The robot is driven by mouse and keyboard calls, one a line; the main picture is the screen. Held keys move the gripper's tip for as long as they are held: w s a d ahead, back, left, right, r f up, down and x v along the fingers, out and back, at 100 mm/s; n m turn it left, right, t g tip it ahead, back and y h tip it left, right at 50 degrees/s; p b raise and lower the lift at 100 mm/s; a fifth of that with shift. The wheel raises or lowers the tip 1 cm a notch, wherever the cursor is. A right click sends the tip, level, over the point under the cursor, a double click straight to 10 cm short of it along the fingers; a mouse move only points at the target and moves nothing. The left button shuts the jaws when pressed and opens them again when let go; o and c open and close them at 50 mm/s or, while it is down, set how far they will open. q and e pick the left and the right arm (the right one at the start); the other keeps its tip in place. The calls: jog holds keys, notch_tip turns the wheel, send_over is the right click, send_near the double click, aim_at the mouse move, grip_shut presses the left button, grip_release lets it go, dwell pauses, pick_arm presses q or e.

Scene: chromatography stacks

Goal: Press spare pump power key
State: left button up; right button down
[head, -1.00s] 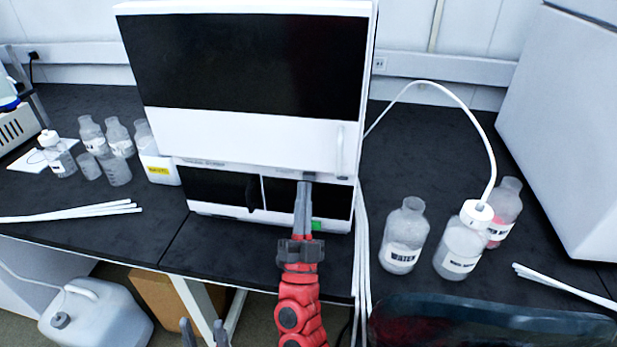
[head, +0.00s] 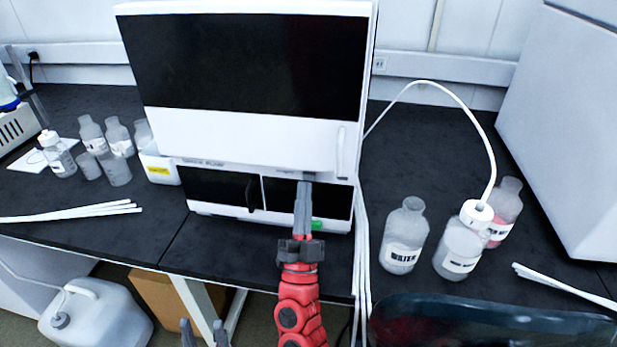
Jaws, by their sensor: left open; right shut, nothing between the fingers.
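The white instrument stack (head: 250,145) stands on the dark bench, with a large black front panel above and a lower module with two dark panels (head: 220,188). My red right arm reaches up to this lower module. My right gripper (head: 306,182) is shut and empty, its tips at the module's upper front edge. I cannot tell whether the tips touch it. A small green patch (head: 318,224) shows just right of the fingers, low on the module. No power key can be made out; the fingers cover part of the front. My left gripper (head: 205,335) is open and empty at the bottom edge.
A water bottle (head: 404,236) and a capped bottle with a white tube (head: 462,242) stand to the right. Several clear bottles (head: 118,137) stand at the left. White tubes (head: 75,213) lie on the bench. A white jerrycan (head: 95,320) is below.

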jog(key=shift+w+d, duration=0.1)
jog(key=shift+w, duration=0.3)
jog(key=shift+w+b, duration=0.25)
jog(key=shift+b, duration=0.05)
dwell(0.5)
jog(key=shift+w+d+r, duration=0.15)
jog(key=shift+d+r, duration=0.05)
jog(key=shift+r, duration=0.1)
dwell(0.8)
jog(key=shift+f, duration=0.1)
jog(key=shift+s+f, duration=0.35)
jog(key=shift+f, duration=0.15)
jog(key=shift+s+a, duration=0.1)
